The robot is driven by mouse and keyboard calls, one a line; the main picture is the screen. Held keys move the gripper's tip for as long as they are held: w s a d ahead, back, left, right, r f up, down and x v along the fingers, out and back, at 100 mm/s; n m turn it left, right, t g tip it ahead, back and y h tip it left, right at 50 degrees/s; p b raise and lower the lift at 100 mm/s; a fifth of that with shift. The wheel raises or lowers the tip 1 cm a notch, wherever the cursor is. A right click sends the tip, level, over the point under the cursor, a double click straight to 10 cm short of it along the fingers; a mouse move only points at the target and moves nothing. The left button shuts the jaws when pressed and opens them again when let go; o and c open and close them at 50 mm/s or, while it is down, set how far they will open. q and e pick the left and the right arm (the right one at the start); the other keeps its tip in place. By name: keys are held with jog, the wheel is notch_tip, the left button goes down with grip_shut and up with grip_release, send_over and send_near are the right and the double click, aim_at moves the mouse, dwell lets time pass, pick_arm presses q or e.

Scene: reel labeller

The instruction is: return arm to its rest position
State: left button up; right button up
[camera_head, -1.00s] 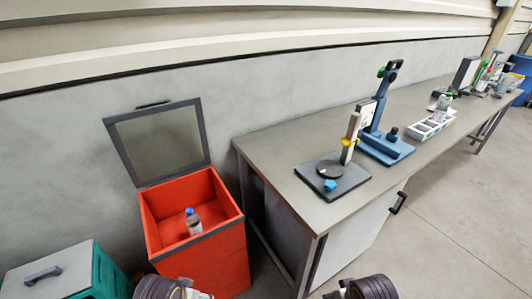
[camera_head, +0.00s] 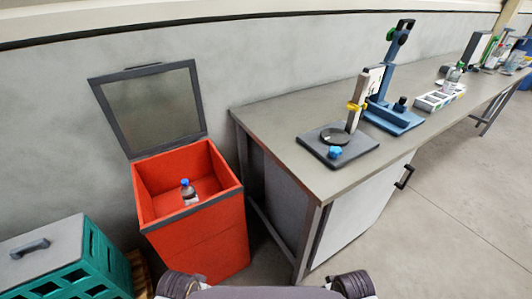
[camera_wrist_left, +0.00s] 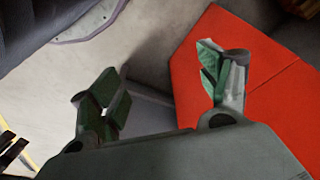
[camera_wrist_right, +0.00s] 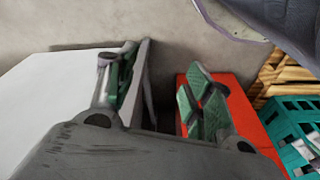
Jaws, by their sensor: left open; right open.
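In the left wrist view my left gripper (camera_wrist_left: 165,95) has its two fingers spread wide with nothing between them; the red bin's side shows behind its right finger. In the right wrist view my right gripper (camera_wrist_right: 155,95) is also open and empty, with the bench's pale side panel and the red bin beyond it. In the head view both gripper ends are out of the picture; only dark rounded parts of my arms show at the bottom edge.
An open red bin (camera_head: 205,245) holds a small blue-capped bottle (camera_head: 187,189). A teal crate (camera_head: 100,258) with a grey lid stands left. The bench (camera_head: 255,110) at right carries a black-based device (camera_head: 345,155), a blue stand (camera_head: 395,118) and a white tray (camera_head: 432,101). Floor at right is clear.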

pick_arm(q)
notch_tip(320, 180, down, 12)
jog(key=s+d+b, duration=0.1)
jog(key=b, duration=0.4)
jog(key=shift+s, duration=0.25)
pick_arm(e)
notch_tip(320, 180, down, 12)
jog(key=s+a, duration=0.1)
jog(key=shift+s, duration=0.25)
pick_arm(q)
jog(key=shift+f+p, duration=0.2)
jog(key=shift+p, duration=0.3)
pick_arm(e)
jog(key=shift+f, duration=0.2)
